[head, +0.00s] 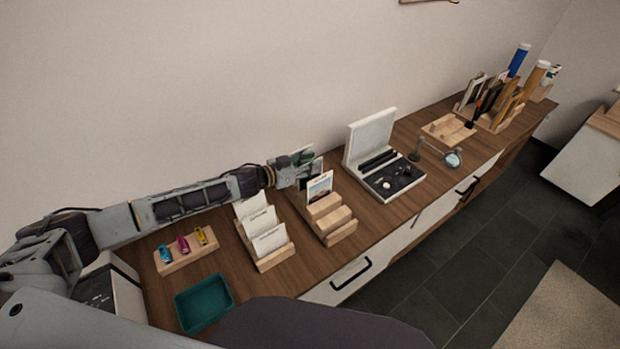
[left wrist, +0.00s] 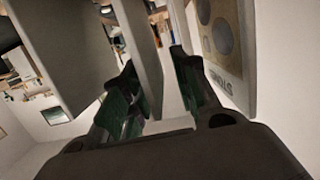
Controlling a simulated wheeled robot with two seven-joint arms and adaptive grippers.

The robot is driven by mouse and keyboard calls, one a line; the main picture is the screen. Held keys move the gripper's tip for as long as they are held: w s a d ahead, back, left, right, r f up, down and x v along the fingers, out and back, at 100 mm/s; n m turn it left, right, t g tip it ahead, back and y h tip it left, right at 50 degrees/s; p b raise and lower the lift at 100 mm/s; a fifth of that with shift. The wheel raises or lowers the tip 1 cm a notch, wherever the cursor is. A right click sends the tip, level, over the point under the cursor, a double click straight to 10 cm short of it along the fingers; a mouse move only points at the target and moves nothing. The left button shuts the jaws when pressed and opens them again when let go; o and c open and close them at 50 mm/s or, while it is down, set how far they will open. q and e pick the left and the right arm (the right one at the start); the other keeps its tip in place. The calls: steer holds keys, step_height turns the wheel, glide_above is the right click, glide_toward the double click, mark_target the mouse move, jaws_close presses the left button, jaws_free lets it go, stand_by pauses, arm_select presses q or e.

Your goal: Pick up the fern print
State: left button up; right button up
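My left gripper (head: 303,158) is at the back of the wooden print rack (head: 326,208), among the upright prints. In the left wrist view its fingers (left wrist: 160,90) are apart, with a thin upright grey card (left wrist: 140,45) between them, nearer the left finger. I cannot see either finger pressing on it. A print with round grey shapes and the word "STONE" (left wrist: 222,45) stands right of the right finger. A large grey card (left wrist: 65,50) stands at left. A pale picture print (head: 319,187) stands in the rack. I cannot make out which print shows a fern. My right gripper is not in view.
A rack of white cards (head: 267,238) stands left of the print rack. A teal tray (head: 204,303) and a block with coloured small items (head: 187,250) lie further left. An open white case (head: 370,140) stands to the right. The wall is close behind.

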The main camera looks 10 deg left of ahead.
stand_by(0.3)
arm_select(q)
jaws_close()
stand_by(0.4)
steer(key=shift+r, duration=0.15)
